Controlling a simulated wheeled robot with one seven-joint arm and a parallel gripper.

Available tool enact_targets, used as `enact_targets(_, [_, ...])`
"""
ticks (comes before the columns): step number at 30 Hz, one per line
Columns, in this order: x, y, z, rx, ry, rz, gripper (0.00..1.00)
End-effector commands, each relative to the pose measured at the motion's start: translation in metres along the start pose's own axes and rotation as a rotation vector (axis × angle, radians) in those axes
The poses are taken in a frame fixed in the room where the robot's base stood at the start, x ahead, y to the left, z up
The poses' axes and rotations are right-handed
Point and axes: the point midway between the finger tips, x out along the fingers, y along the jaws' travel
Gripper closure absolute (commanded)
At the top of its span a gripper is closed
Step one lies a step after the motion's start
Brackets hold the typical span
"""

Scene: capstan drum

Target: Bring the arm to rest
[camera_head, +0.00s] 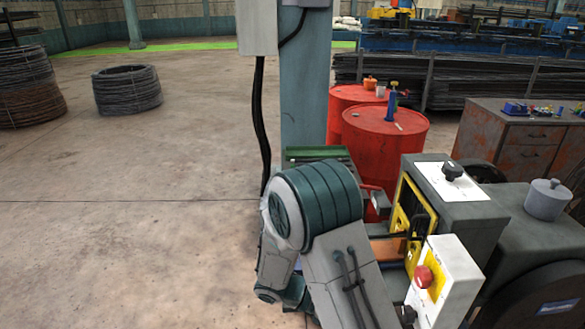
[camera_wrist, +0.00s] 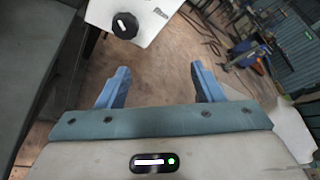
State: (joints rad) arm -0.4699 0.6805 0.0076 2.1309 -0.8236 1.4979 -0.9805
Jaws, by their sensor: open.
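My gripper (camera_wrist: 160,85) shows in the wrist view with its two blue fingers spread wide apart. Nothing is between them; only brown floor shows behind the gap. A black knob on a white panel (camera_wrist: 152,12) lies beyond the fingers at the top of that view, apart from them. In the head view my arm is folded, its bend in front of the machine with the white-topped grey box (camera_head: 482,219). My gripper's fingers cannot be made out in the head view.
A black knob (camera_head: 453,171) tops the grey box, and a white box with a red button (camera_head: 424,277) stands close right of my arm. Red drums (camera_head: 384,145) and a blue-grey column (camera_head: 305,90) stand behind. Open floor (camera_head: 130,200) lies left, with wire coils (camera_head: 127,90) farther back.

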Motion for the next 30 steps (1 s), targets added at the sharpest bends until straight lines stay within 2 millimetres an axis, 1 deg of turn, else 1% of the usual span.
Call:
enact_targets(1, [0.002,-0.011,0.006,0.076,0.067,0.009,0.39])
enact_targets(3, [0.004,-0.024,0.011,0.183,0.158,0.018,0.39])
enact_targets(13, [0.007,-0.079,0.024,0.699,0.586,0.020,0.39])
enact_targets(20, [0.002,-0.112,0.030,1.065,0.885,-0.015,0.39])
enact_targets(30, [-0.013,-0.154,0.042,1.583,1.339,-0.113,0.39])
